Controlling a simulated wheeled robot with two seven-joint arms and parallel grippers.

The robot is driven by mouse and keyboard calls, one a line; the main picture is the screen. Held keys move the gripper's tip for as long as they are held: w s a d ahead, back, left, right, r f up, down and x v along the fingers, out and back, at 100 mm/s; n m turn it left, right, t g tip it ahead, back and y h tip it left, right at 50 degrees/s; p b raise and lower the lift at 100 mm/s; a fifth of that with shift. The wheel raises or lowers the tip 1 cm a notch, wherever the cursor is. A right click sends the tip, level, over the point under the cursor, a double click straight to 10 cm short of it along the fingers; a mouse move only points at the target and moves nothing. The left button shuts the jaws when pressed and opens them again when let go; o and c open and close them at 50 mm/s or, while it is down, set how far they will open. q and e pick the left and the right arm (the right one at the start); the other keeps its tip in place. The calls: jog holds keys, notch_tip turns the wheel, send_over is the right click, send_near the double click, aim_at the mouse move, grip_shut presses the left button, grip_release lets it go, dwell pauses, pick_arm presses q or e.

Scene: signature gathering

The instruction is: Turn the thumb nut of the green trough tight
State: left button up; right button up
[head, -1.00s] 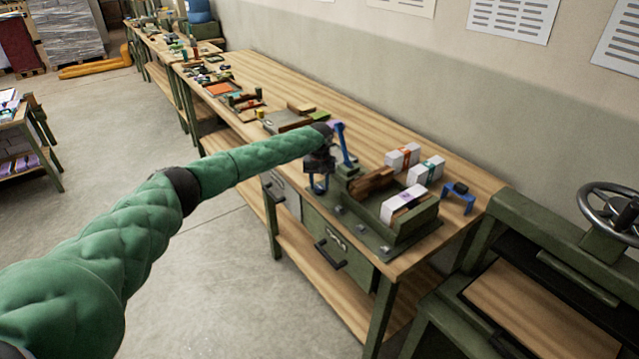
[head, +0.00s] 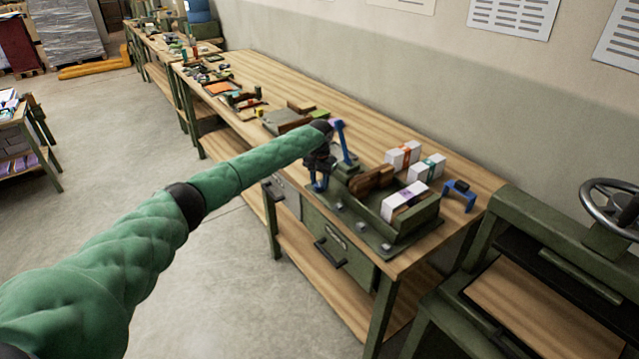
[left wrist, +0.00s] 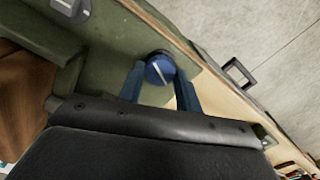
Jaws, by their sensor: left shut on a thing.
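The green trough (head: 424,222) is fixed on a dark green plate at the bench's near edge, with white paper blocks with coloured bands (head: 402,201) in it. My left gripper (head: 319,184) is at the plate's left end, pointing down. In the left wrist view, the round blue thumb nut (left wrist: 160,69) with a white line on its top sits between the two blue fingers (left wrist: 159,88), and the gripper is shut on it. In the head view the nut is hidden by the gripper. My right gripper is not in view.
More banded paper blocks (head: 427,167) and a blue bracket (head: 460,192) are on the bench behind the trough. A green press with a handwheel (head: 612,204) stands at the right.

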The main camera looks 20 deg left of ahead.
pick_arm(q)
jog(key=m, duration=0.3)
jog(key=shift+m+b, duration=0.4)
jog(key=m, duration=0.3)
jog(key=shift+d+m+b, duration=0.1)
jog(key=shift+m+b, duration=0.2)
jog(key=shift+b, duration=0.05)
jog(key=m, duration=0.3)
jog(key=shift+b, duration=0.3)
jog(key=shift+r+m, duration=0.1)
jog(key=shift+m, duration=1.2)
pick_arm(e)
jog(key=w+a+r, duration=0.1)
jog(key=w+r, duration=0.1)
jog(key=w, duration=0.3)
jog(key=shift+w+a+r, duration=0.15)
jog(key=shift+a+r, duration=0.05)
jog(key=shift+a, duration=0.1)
pick_arm(q)
jog(key=o, duration=1)
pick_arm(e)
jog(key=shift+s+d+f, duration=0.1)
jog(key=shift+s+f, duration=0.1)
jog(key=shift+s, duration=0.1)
